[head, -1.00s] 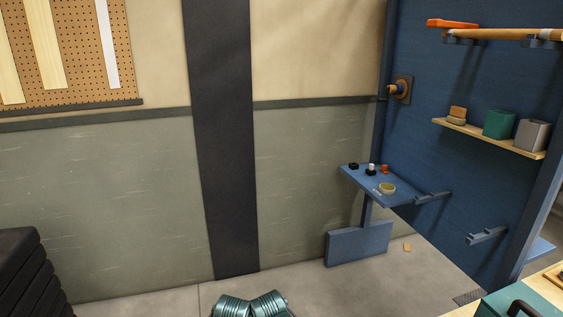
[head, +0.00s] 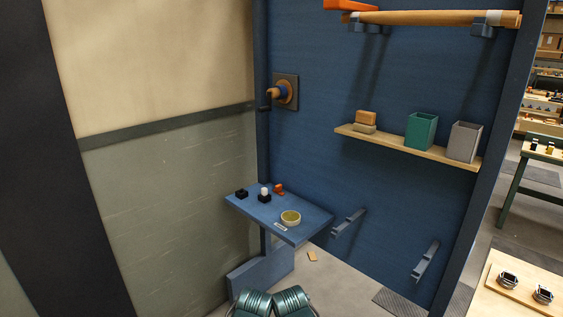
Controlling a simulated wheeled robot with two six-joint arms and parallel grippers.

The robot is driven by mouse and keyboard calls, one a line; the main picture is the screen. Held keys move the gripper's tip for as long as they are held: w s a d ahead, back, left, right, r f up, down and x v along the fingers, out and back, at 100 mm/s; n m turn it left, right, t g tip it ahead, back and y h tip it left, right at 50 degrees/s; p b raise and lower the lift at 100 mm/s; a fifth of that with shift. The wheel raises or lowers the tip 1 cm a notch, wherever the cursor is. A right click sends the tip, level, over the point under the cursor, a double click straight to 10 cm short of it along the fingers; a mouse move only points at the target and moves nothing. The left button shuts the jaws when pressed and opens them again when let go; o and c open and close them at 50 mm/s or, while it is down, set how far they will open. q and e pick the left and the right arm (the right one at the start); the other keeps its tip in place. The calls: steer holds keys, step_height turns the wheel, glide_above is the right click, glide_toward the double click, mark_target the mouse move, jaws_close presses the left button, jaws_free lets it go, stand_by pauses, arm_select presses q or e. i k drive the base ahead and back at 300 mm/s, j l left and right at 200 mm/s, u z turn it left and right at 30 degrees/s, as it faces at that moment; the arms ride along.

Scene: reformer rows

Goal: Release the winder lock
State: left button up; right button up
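A winder-like fitting (head: 280,92) is mounted on the blue wall panel, near its left edge. Neither of my grippers is in view. Only green ribbed parts that look like my own arms show at the bottom edge, far below the fitting.
A wooden shelf (head: 400,147) carries a green bin (head: 421,130) and a grey bin (head: 466,142). Wall brackets (head: 348,222) stick out lower down. An orange piece (head: 312,256) lies on the floor.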

mark_target(278, 189)
steer(key=i+j+z, duration=0.15)
steer(key=i+j, duration=0.4)
steer(key=i+l+z, duration=0.1)
steer(key=i, duration=0.7)
steer(key=i+l, duration=0.4)
steer(key=l+z, duration=0.05)
steer(key=l, duration=0.1)
